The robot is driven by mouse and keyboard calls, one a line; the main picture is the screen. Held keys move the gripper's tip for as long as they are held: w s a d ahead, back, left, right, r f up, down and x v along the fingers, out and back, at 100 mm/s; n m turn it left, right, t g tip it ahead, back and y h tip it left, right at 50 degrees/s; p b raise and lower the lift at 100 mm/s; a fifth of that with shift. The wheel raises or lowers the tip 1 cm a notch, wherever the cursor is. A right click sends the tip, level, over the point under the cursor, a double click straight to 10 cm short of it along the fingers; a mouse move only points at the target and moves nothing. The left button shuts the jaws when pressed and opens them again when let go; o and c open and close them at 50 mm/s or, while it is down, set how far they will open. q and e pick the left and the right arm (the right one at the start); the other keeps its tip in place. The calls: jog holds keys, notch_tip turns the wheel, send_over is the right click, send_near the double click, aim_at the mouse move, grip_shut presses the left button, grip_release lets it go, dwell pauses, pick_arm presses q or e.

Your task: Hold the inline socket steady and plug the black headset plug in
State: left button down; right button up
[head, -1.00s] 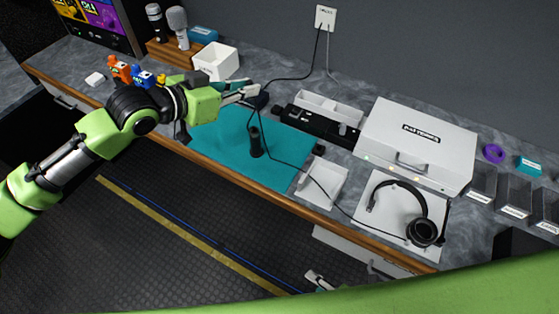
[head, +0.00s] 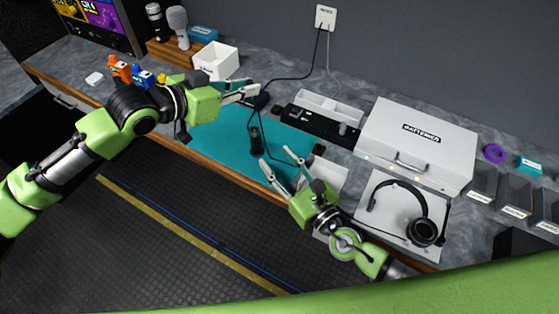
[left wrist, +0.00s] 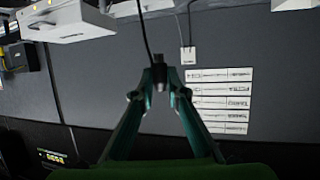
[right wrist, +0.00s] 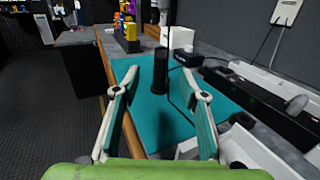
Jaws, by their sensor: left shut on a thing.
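My left gripper (head: 254,92) is shut on the black inline socket (head: 262,100), held above the back of the teal mat. In the left wrist view the dark socket (left wrist: 160,78) sits between the fingertips, with a cable running up from it. A black upright cylinder (head: 255,140) stands on the mat; it also shows in the right wrist view (right wrist: 160,72). A thin black cable runs by it. I cannot make out the headset plug itself. My right gripper (head: 275,156) is open and empty, its fingers pointing at the cylinder from the front right.
The teal mat (head: 215,145) lies on the grey counter. A black headset (head: 420,230) rests on a white tray at right, near a large white case (head: 420,140). A white box (head: 215,62) stands at back left. A wall plate (head: 326,17) has cables hanging.

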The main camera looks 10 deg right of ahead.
aim_at(258, 136)
jog(key=shift+w+r, duration=0.1)
jog(key=shift+w, duration=0.25)
jog(key=x, duration=1.1)
jog(key=shift+w, duration=0.25)
jog(key=shift+a, duration=0.1)
grip_shut()
pick_arm(q)
jog(key=shift+f, duration=2.1)
